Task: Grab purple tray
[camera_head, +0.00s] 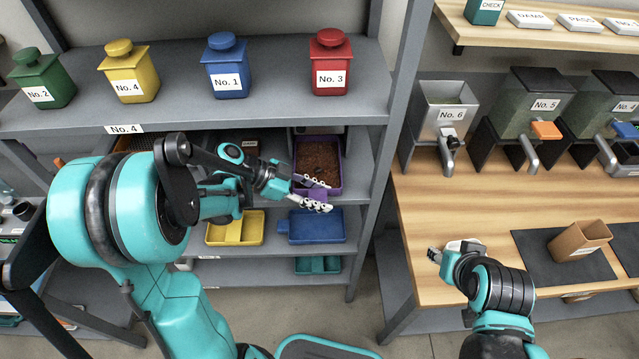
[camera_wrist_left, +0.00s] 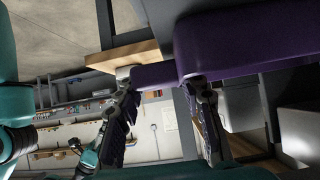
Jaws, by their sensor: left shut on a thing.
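The purple tray (camera_head: 333,189) holds brown granular stuff and sits on the middle shelf of the grey rack in the head view. My left gripper (camera_head: 313,193) is at its front edge, with its fingers on the front handle. In the left wrist view, the purple tray (camera_wrist_left: 245,45) fills the upper right, and its narrow handle lies between the two fingers of my left gripper (camera_wrist_left: 165,82), which is shut on it. My right gripper (camera_head: 434,255) is small in the head view, by the front edge of the wooden table; its jaw opening is unclear.
Yellow (camera_head: 236,228) and blue (camera_head: 316,226) trays lie on the shelf below, with a green tray (camera_head: 318,265) lower. Several labelled canisters stand on the top shelf (camera_head: 280,60). A rack post (camera_head: 391,110) is close right of the tray. A brown box (camera_head: 580,240) stands on the table.

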